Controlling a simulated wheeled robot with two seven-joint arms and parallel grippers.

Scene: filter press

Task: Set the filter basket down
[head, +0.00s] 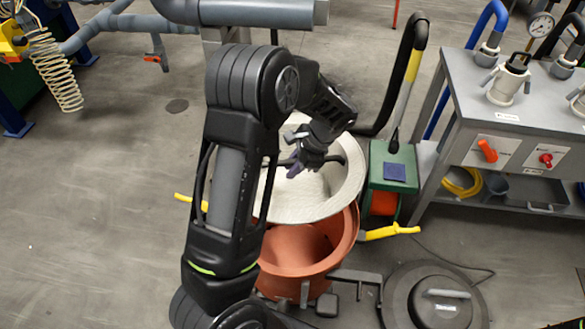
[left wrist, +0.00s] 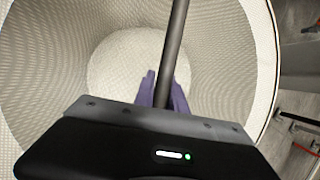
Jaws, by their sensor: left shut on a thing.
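The filter basket (head: 340,195) is a pale, wide, perforated bowl with a dark bar across its mouth. My left gripper (head: 297,168) is over the basket and shut on this bar. In the left wrist view the purple fingers (left wrist: 163,92) straddle the dark bar (left wrist: 176,45), with the basket's mesh wall (left wrist: 65,60) and round floor below. The basket hangs over the back part of an orange-red vessel (head: 283,252), whose open front shows. I cannot tell whether basket and vessel touch. My left arm covers part of both. My right gripper is not in view.
A dark round lid (head: 435,300) with a grey handle lies at the front right. A green box (head: 393,170) with a hose stands right of the basket. A grey bench (head: 455,85) with valves stands at the right. The floor at the left is clear.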

